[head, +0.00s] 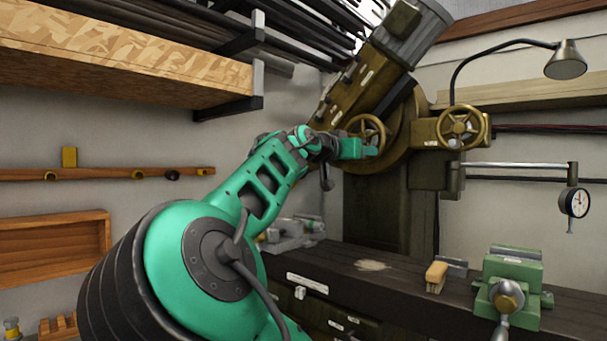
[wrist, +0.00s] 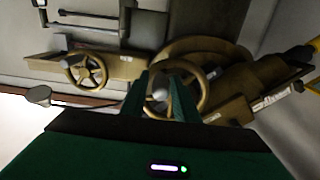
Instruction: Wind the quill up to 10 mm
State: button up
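A brass spoked handwheel (head: 367,130) sits on the tilted drill head of the machine at the back. My gripper (head: 372,151) is at the lower part of this wheel in the head view. In the wrist view the same wheel (wrist: 204,88) shows behind my green fingers (wrist: 160,84). A pale rounded knob (wrist: 160,94) shows between the fingers, with a small gap visible on either side, so the gripper looks open around it. A second brass handwheel (head: 462,128) is to the right on the column arm; it also shows in the wrist view (wrist: 85,70). I see no readable quill scale.
A dial gauge (head: 574,203) hangs from a bracket at the right. A lamp (head: 566,62) reaches over from the top right. A green vise (head: 512,276) and a wood-handled brush (head: 436,275) stand on the dark bench (head: 400,290). A wooden shelf (head: 120,65) juts out at upper left.

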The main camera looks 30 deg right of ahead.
jog(key=shift+o, duration=1.2)
jog(key=shift+w, duration=0.1)
jog(key=shift+a, duration=0.15)
jog(key=v, duration=0.7)
jog(key=shift+a, duration=0.2)
jog(key=shift+a, duration=0.1)
